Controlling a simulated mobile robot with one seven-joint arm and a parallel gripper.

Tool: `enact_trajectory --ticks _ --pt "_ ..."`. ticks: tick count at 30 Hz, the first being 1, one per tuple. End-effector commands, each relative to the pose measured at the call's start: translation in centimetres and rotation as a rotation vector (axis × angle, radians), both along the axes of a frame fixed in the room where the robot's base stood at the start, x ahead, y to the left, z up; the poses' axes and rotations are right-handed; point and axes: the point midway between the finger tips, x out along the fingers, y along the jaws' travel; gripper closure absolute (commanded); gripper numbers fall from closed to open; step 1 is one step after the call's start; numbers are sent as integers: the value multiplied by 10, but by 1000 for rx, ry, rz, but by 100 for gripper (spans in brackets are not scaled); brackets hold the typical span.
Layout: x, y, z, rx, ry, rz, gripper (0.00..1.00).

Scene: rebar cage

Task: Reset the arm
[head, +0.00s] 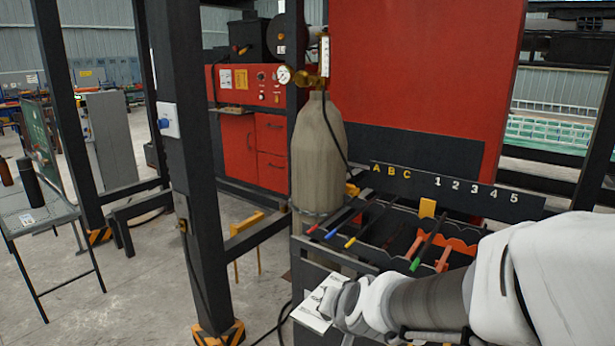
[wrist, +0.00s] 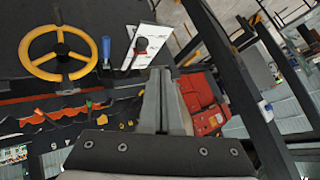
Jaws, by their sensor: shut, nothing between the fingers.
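My gripper (wrist: 158,78) shows in the wrist view as two grey fingers side by side, pressed together with nothing between them. It is clear of the things around it in that picture. In the head view my white and grey arm reaches in from the right edge, in front of the rack's lower part. The gripper cannot be made out there.
A rack with letter and number labels (head: 445,187) holds several coloured-handled rods. A tan gas cylinder (head: 317,155) with a gauge stands behind it. A dark upright post (head: 190,190) stands left. The wrist view shows a yellow handwheel (wrist: 60,36) and a blue handle (wrist: 106,48).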

Motion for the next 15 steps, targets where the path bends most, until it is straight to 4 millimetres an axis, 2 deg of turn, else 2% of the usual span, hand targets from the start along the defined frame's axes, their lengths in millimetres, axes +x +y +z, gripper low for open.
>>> enact_trajectory --ticks 1,6,12,15 --pt "-10 -4 18 -5 3 36 100" --pt "-54 -21 52 -76 55 158 100" --pt "-115 -56 79 -221 138 233 100" --pt "-142 -74 86 -291 184 241 100"
